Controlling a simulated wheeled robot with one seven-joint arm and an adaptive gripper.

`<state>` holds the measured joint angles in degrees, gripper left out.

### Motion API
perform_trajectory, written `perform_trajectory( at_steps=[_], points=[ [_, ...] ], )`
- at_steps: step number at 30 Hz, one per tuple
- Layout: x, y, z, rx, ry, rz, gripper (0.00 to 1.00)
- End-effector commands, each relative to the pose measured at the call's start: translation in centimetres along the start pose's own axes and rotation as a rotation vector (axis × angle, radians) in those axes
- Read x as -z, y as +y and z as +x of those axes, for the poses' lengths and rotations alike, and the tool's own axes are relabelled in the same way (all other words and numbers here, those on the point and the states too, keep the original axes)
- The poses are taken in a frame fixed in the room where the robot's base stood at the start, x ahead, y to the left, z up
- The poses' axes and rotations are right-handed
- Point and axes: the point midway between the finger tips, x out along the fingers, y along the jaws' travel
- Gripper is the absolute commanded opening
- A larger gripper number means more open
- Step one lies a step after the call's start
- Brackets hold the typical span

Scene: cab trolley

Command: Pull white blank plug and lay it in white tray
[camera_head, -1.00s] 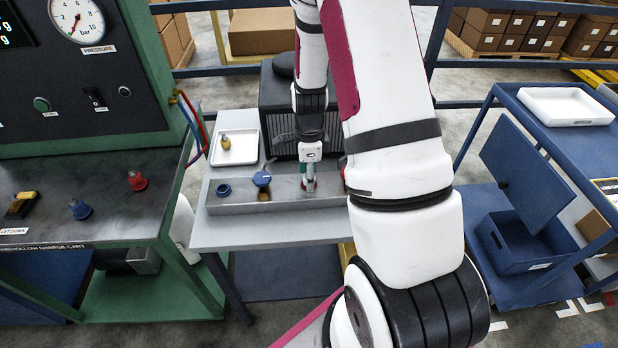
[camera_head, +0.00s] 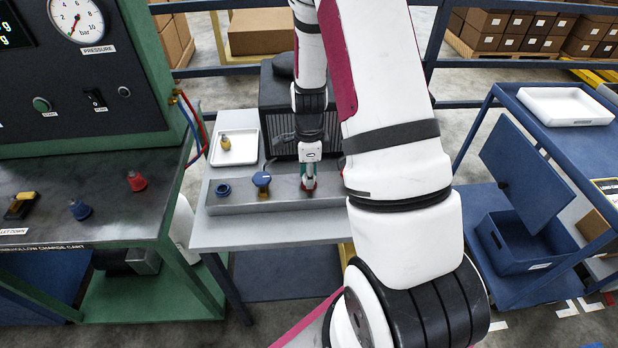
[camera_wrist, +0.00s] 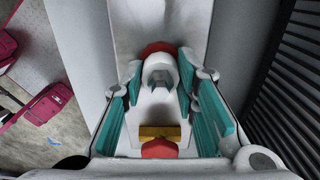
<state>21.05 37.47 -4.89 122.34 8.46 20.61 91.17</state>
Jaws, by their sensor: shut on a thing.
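The white blank plug (camera_wrist: 158,74) shows in the wrist view between the teal fingertips of my gripper (camera_wrist: 160,82). A red ring (camera_wrist: 158,48) shows just behind it. The plug itself is hidden there. A white tray (camera_head: 215,158) lies on the table behind the box with a yellow fitting (camera_head: 225,142) in it. Another white tray (camera_head: 565,118), empty, is on the blue trolley at right.
A blue-capped fitting (camera_head: 261,180) and a blue ring (camera_head: 223,190) are on the box left of my gripper. A dark ribbed unit (camera_head: 285,100) stands close behind. The green charge cart (camera_head: 110,220) is at left.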

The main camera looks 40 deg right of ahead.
Motion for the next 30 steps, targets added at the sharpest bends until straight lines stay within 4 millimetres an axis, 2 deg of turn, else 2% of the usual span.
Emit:
perform_trajectory(
  at_steps=[30],
  points=[
    [0.0, -0.1, -3.9, 0.004, -0.001, 0.0, 0.0]
  ],
)
